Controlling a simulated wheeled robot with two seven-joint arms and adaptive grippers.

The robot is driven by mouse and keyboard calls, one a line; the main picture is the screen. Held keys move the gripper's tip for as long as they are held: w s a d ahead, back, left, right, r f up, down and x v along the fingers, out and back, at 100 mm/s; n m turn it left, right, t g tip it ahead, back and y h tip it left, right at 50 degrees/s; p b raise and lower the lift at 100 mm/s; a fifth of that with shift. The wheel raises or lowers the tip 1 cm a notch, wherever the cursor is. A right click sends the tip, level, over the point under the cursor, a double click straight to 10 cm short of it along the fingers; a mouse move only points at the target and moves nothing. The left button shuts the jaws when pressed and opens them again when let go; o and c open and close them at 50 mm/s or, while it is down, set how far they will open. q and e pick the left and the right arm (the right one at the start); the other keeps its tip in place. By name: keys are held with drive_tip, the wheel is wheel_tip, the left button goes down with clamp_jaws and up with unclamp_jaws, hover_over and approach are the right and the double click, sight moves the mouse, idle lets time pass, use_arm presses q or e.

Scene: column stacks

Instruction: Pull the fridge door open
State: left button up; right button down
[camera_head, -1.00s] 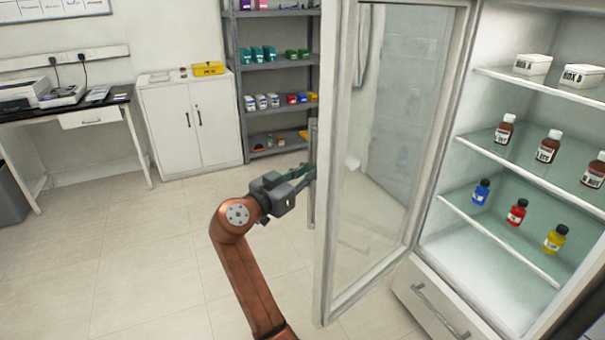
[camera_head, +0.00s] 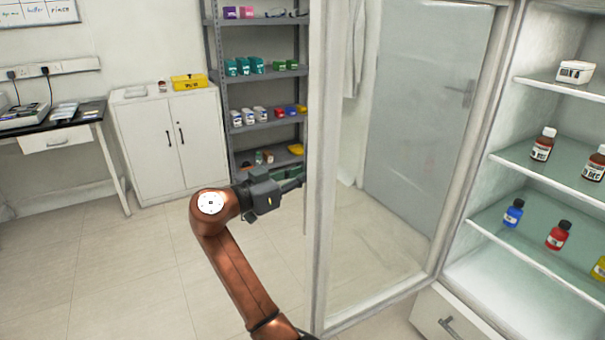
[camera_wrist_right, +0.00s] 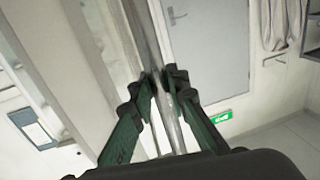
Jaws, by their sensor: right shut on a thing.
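The fridge door (camera_head: 325,130), a pale frame around a clear glass pane, stands open in the head view, swung out to the left of the fridge interior. My right gripper (camera_head: 297,184) is at the door's left side, on its outer face. In the right wrist view my right gripper (camera_wrist_right: 166,84) is shut on the metal door handle (camera_wrist_right: 172,125), a long bar running between its fingers. In the head view the handle is mostly hidden by the gripper and the door's edge. My left gripper is not in view.
The fridge shelves (camera_head: 545,160) hold several bottles and a white box. A drawer (camera_head: 445,318) is below. A grey shelf rack (camera_head: 262,75) and a white cabinet (camera_head: 170,140) stand along the back wall. The floor (camera_head: 130,270) left of my arm is clear.

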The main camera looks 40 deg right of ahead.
drive_tip(key=shift+s+r, duration=0.15)
drive_tip(key=shift+s, duration=0.1)
drive_tip(key=c, duration=1.8)
unclamp_jaws()
drive_tip(key=shift+w, duration=0.25)
drive_tip(key=shift+c, duration=0.2)
drive_tip(key=a, duration=1.2)
drive_tip(key=shift+f, duration=0.2)
drive_tip(key=shift+a, duration=0.1)
